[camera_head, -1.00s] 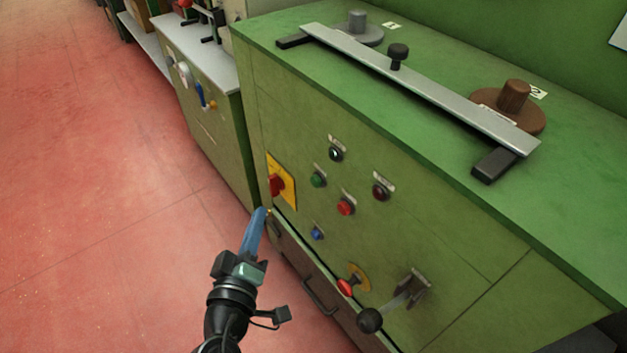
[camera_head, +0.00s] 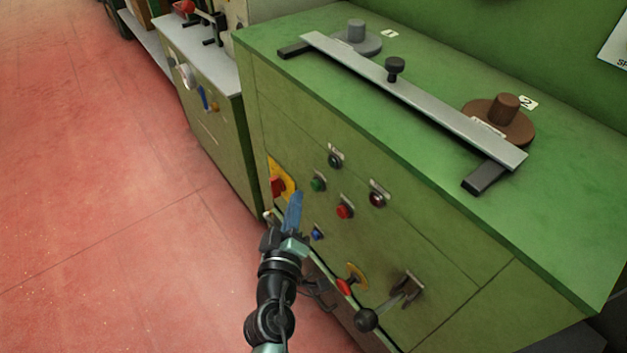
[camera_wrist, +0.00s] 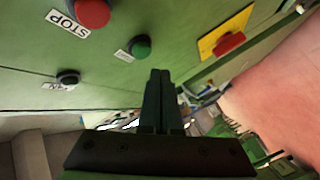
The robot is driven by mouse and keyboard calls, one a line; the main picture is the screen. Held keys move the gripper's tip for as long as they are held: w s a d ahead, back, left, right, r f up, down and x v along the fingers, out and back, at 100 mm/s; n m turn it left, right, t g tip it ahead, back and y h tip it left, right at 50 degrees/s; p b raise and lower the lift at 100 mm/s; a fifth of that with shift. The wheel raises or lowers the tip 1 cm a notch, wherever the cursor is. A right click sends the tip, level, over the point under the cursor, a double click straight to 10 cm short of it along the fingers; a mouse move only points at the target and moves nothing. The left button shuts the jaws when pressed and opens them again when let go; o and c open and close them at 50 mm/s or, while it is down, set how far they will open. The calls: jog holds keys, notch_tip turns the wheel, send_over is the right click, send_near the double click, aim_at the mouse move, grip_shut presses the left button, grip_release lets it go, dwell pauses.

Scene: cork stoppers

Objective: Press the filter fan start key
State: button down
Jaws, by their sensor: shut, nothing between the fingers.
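The green machine's front panel carries a green button (camera_head: 318,184), which also shows in the wrist view (camera_wrist: 140,46); its small label is too small to read. A red button (camera_head: 344,211) sits beside it, and in the wrist view its label reads STOP (camera_wrist: 68,22). A blue button (camera_head: 317,233) is lower down. I cannot read which one is marked as the filter fan start key. My gripper (camera_head: 295,198) is shut and empty, its blue fingers in front of the panel left of the green button. In the wrist view the fingertips (camera_wrist: 160,76) are below the green button, apart from it.
A yellow plate with a red rotary switch (camera_head: 278,186) is close to my fingers. A dark green-lensed lamp (camera_head: 335,160), a dark red one (camera_head: 377,199), a red knob on yellow (camera_head: 345,285) and a black-balled lever (camera_head: 367,319) also stick out. Red floor is clear at left.

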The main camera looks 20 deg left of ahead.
jog(key=shift+w+d, duration=0.4)
jog(key=shift+w, duration=0.05)
dwell(1.8)
jog(key=shift+w+d, duration=0.2)
jog(key=shift+w, duration=0.15)
jog(key=shift+w+d, duration=0.3)
jog(key=shift+w, duration=0.05)
dwell(0.9)
jog(key=shift+s, duration=0.1)
jog(key=shift+s+a, duration=0.55)
jog(key=shift+s, duration=0.05)
jog(key=shift+s+a+b, duration=0.7)
jog(key=shift+s+a, duration=0.1)
jog(key=shift+s, duration=0.2)
jog(key=shift+s+a+b, duration=0.65)
jog(key=shift+s+a, duration=0.1)
jog(key=shift+s, duration=0.25)
